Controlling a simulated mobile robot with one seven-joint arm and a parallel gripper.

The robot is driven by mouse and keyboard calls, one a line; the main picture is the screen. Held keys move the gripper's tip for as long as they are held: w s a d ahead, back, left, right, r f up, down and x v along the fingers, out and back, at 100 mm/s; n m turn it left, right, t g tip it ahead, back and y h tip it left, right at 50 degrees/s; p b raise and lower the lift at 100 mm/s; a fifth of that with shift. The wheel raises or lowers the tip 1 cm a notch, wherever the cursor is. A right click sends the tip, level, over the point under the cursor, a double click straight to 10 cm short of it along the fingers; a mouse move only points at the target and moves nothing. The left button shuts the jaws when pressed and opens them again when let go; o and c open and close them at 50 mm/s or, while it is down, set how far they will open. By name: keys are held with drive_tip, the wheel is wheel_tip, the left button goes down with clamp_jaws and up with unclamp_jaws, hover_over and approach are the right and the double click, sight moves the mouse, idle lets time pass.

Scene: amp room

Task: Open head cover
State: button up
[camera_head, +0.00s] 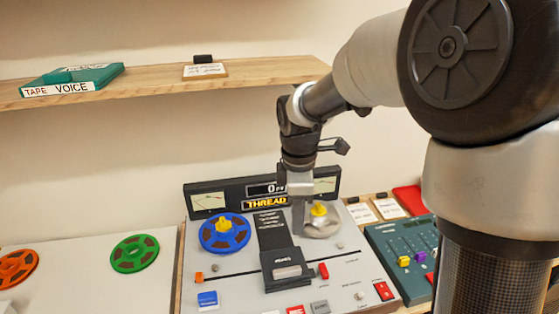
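The head cover (287,278) is a dark box at the front middle of the light-grey tape machine (230,285), with a pale lettered strip on it and a dark strip running behind it. It appears closed. My gripper (298,228) points down over the rear of the machine, beyond the head cover and just left of the right-hand reel (328,228). It is apart from the cover in the picture. The fingers overlap from this angle, so I cannot tell their opening; nothing is visibly held.
A blue reel (225,244) with a yellow hub sits on the machine's left. The meter panel (230,193) reading THREAD stands behind. A teal mixer (395,240) is at the right. A wooden shelf (150,88) with a tape box (75,80) is above.

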sight(287, 270)
drive_tip(key=f, duration=0.7)
drive_tip(key=w+a+f+n+b, duration=0.1)
drive_tip(key=f, duration=0.6)
drive_tip(key=f+n, duration=0.1)
drive_tip(key=f, duration=0.6)
drive_tip(key=shift+w+a+f+g, duration=0.25)
drive_tip(key=shift+w+a+g, duration=0.1)
drive_tip(key=shift+a+g, duration=0.05)
clamp_jaws()
